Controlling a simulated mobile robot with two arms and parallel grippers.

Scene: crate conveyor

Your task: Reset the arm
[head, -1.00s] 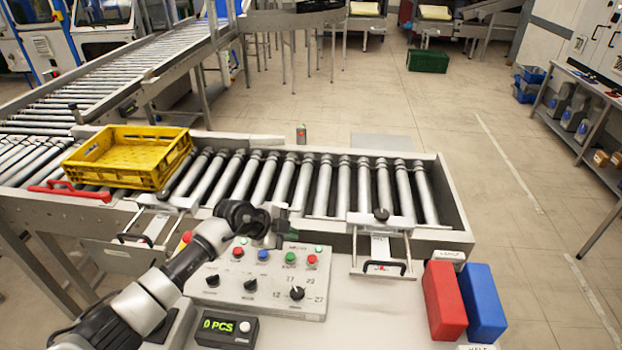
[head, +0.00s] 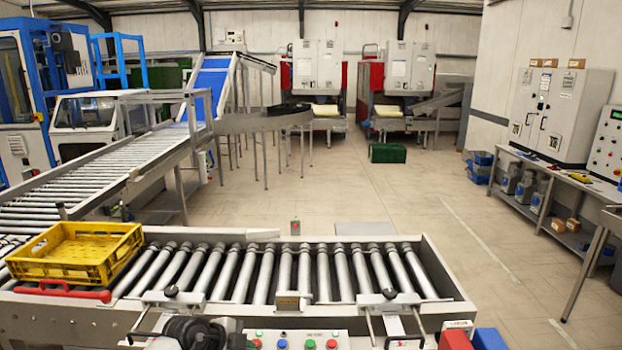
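My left arm shows only as a dark part at the bottom edge of the head view, left of the control panel (head: 295,341). Its fingers cannot be made out, so I cannot tell if that gripper is open or shut. My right gripper is not in view. The panel's coloured buttons show at the bottom edge, and its lower part is cut off.
A yellow crate (head: 78,252) sits at the left of the roller conveyor (head: 455,312). A red block (head: 456,340) and a blue block (head: 489,339) stand at the bottom right. Open floor lies beyond the conveyor.

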